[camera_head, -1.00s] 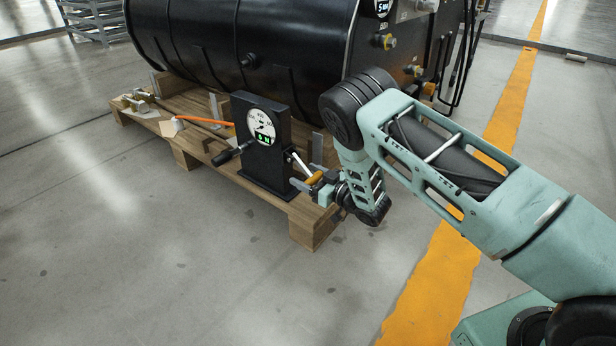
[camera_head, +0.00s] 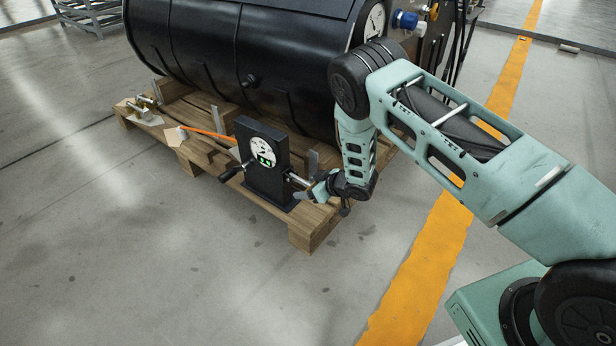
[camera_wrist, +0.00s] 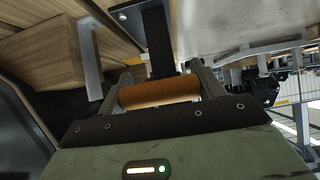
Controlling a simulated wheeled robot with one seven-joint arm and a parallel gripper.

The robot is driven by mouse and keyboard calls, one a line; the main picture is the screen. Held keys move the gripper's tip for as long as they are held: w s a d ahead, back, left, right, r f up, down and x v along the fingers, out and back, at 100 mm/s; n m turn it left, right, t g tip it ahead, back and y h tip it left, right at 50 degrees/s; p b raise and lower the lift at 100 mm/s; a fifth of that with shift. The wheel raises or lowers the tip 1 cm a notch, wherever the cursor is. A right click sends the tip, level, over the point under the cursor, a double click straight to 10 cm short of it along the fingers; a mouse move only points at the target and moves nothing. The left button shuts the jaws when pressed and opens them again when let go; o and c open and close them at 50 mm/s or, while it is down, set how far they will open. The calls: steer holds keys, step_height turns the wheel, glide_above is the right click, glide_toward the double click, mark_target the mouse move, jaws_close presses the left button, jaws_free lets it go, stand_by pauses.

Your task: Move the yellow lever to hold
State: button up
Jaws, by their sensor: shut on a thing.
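The yellow lever sticks out from the right side of a black pedestal (camera_head: 264,185). Its metal rod (camera_head: 296,179) shows in the head view, but my gripper hides most of its handle there. My gripper (camera_head: 314,190) is at the lever's outer end, to the right of the pedestal. In the wrist view the orange-yellow handle (camera_wrist: 160,92) lies crosswise between the two fingers of my gripper (camera_wrist: 163,84), which is shut on it. A round white dial with a green display (camera_head: 264,155) is on the pedestal's face. Any hold mark is too small to read.
A black-handled crank (camera_head: 229,174) juts from the pedestal's left side. The pedestal stands on a wooden pallet (camera_head: 310,225), close in front of a large black tank (camera_head: 240,60). An orange hose (camera_head: 208,133) lies behind to the left. The floor in front is clear.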

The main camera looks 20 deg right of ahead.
mark_target(301, 180)
step_height(301, 180, up, 3)
steer(key=g+h+p, duration=0.2)
steer(key=g+p, duration=0.1)
steer(key=p, duration=0.2)
steer(key=shift+w+p, duration=0.1)
steer(key=shift+p, duration=0.3)
steer(key=shift+w+a+r+p, duration=0.3)
steer(key=shift+r+p, duration=0.3)
steer(key=shift+p, duration=0.2)
steer(key=shift+w+a+r, duration=0.1)
steer(key=shift+w+r, duration=0.1)
stand_by(0.6)
steer(key=o, duration=1.4)
steer(key=shift+s+f, duration=0.15)
steer(key=shift+s+d+r, duration=0.15)
steer(key=shift+d+r, duration=0.1)
steer(key=p+v, duration=0.5)
steer(key=v, duration=1.1)
steer(key=shift+s+r, duration=0.1)
steer(key=shift+r, duration=0.3)
